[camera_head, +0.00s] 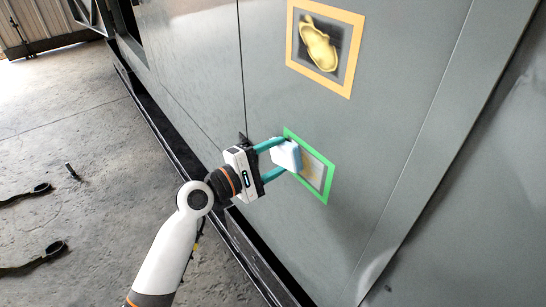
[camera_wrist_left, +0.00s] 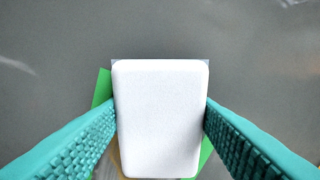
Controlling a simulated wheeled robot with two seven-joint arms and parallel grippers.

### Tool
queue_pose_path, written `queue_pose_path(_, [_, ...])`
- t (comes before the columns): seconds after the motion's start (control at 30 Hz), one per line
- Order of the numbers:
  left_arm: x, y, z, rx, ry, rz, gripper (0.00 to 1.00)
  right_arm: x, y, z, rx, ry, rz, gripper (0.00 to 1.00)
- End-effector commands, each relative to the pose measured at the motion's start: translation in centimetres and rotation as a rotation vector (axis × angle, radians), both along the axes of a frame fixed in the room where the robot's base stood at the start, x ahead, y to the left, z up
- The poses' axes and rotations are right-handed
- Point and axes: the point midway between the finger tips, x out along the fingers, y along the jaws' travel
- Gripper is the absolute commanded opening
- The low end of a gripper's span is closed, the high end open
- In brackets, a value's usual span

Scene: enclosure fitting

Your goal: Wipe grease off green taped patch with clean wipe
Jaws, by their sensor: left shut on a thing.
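The green taped patch (camera_head: 319,191) is on the grey enclosure wall, with a tan smear inside its lower right part in the head view. Its green tape (camera_wrist_left: 103,92) shows behind the wipe in the left wrist view. My left gripper (camera_head: 279,157) is shut on a white and pale blue wipe block (camera_head: 288,154). The wipe fills the space between the teal fingers in the wrist view (camera_wrist_left: 160,115). It is over the upper left part of the patch and hides it there. I cannot tell whether it touches the wall. My right gripper is not in view.
An orange taped patch (camera_head: 291,42) with a thick yellow smear (camera_head: 318,45) is higher on the wall. A dark ledge (camera_head: 180,150) runs along the wall's foot. Dark straps (camera_head: 35,262) lie on the concrete floor at left. The wall around the green patch is clear.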

Motion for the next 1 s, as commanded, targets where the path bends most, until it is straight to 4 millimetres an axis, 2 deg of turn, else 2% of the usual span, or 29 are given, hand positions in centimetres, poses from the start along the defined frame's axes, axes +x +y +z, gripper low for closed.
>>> queue_pose_path(0.33, [0.0,-0.4,0.1,0.001,0.001,0.0,0.35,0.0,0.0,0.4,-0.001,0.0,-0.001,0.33])
queue_pose_path(0.63, [-2.0,-1.7,0.3,0.0,0.003,-0.002,0.35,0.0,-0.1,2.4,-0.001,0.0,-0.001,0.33])
queue_pose_path(1.0, [-3.4,-2.8,0.2,0.0,0.001,-0.001,0.35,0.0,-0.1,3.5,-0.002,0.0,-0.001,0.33])
